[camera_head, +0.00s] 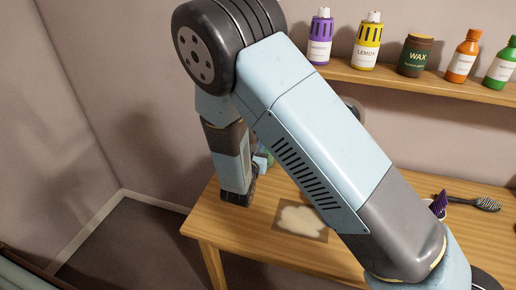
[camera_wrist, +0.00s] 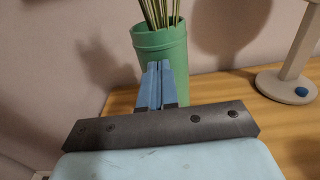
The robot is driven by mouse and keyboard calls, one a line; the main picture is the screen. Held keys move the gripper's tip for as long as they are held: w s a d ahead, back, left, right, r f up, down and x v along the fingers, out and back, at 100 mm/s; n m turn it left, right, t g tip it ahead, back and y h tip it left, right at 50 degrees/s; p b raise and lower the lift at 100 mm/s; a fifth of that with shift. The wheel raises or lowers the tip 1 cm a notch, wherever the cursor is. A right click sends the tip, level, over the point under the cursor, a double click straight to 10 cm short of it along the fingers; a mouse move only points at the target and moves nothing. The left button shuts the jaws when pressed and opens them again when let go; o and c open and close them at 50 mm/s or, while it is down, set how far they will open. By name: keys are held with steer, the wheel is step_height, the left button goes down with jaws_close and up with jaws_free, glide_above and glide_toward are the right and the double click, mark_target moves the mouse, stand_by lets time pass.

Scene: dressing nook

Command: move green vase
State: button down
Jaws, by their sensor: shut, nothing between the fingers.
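The green vase (camera_wrist: 165,55) stands upright on the wooden table, with thin green stems rising out of its top, in the wrist view. My gripper (camera_wrist: 155,70) points at the vase's side, its two blue fingers together with nothing held. In the head view my arm covers most of the area around the gripper, and I cannot make out the vase clearly there.
A lamp-like stand (camera_wrist: 288,85) with a blue button is right of the vase. A mat with a pale patch (camera_head: 300,220) lies on the table (camera_head: 245,233). A hairbrush (camera_head: 472,202) lies at right. A wall shelf (camera_head: 400,80) holds several bottles and a wax jar (camera_head: 415,56).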

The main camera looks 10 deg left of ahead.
steer(key=shift+w, duration=0.1)
steer(key=shift+w, duration=0.9)
